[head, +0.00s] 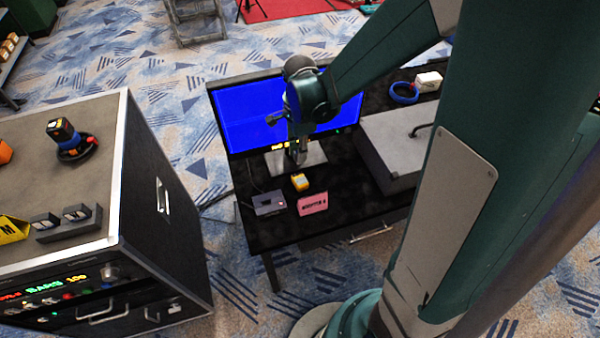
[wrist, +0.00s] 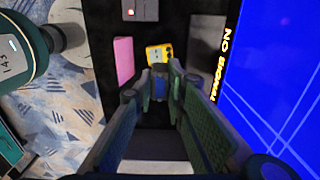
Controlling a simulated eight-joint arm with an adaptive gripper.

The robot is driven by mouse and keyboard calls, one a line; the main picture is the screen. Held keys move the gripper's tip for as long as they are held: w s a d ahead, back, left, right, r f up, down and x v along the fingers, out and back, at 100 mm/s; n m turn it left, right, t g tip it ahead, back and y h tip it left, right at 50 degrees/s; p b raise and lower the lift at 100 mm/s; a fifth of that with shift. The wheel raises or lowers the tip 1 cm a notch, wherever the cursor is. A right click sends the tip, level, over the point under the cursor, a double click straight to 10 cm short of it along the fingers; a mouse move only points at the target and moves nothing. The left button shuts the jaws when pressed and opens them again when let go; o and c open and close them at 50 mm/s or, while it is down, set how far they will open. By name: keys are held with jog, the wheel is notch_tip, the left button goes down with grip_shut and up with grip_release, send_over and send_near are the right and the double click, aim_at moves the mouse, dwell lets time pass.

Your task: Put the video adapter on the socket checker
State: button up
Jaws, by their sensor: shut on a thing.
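My gripper (head: 298,160) points down over the black desk, with its fingers shut on the video adapter. The adapter's yellow end (head: 300,181) shows just below the fingers. In the wrist view the yellow part (wrist: 160,54) has dark marks and lies just beyond the fingertips (wrist: 160,76), with a small blue part (wrist: 160,89) between the fingers. The socket checker looks to be the grey box (head: 269,202) with a lit red spot, left of and apart from the adapter. The box also shows at the top of the wrist view (wrist: 140,10).
A pink label card (head: 313,204) stands right beside the adapter. A blue-lit monitor (head: 250,117) rises behind my gripper. A grey case (head: 385,140) lies to the right on the desk. A flight case (head: 110,150) with several devices stands at left.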

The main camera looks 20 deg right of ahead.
jog(key=shift+f+b, duration=0.35)
jog(key=shift+f, duration=2.1)
jog(key=shift+f, duration=0.1)
jog(key=shift+f+b, duration=0.35)
jog(key=shift+f, duration=1.65)
jog(key=shift+f, duration=0.15)
jog(key=o, duration=0.8)
jog(key=shift+r, duration=0.2)
jog(key=shift+r+p, duration=0.95)
jog(key=shift+r, duration=5.05)
